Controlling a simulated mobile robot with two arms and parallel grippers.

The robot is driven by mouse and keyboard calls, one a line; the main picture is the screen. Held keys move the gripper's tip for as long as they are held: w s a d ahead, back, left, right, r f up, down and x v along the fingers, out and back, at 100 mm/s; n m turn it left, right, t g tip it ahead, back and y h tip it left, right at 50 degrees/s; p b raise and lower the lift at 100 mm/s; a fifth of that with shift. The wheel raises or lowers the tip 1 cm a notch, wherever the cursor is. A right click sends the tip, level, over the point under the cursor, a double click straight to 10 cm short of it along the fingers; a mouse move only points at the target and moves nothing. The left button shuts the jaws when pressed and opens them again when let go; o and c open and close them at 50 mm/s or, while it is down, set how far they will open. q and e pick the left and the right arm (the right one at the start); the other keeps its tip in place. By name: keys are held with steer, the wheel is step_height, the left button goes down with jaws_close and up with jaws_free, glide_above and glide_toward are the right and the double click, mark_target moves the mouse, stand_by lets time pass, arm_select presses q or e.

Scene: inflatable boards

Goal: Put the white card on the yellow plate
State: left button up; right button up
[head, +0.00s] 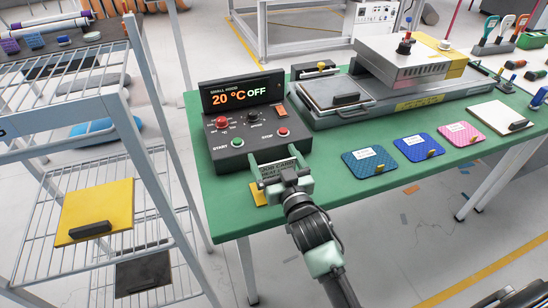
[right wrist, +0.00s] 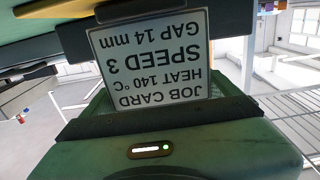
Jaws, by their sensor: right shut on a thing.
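The white card (right wrist: 150,62), printed with job card text, is held in my right gripper (head: 279,160). The right wrist view shows the card close up and upside down. In the head view the card (head: 277,169) sits between the fingers, just in front of the control box. A small yellow plate (head: 258,194) lies near the green table's front edge, partly hidden by the gripper. A larger yellow panel with a black handle (head: 108,205) lies on the wire rack at left. My left gripper is not in view.
The dark control box (head: 250,150) reads 20 °C OFF and stands right behind the gripper. A grey press (head: 400,65) stands behind on the green table (head: 330,195). Blue, dark blue and pink pads (head: 370,162) lie to the right. The table front is clear between.

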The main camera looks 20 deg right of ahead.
steer(key=shift+f, duration=0.1)
steer(key=o, duration=1.7)
steer(key=shift+r, duration=0.2)
steer(key=s+b, duration=0.1)
steer(key=s, duration=1.1)
steer(key=shift+d, duration=0.2)
steer(key=shift+f, duration=0.1)
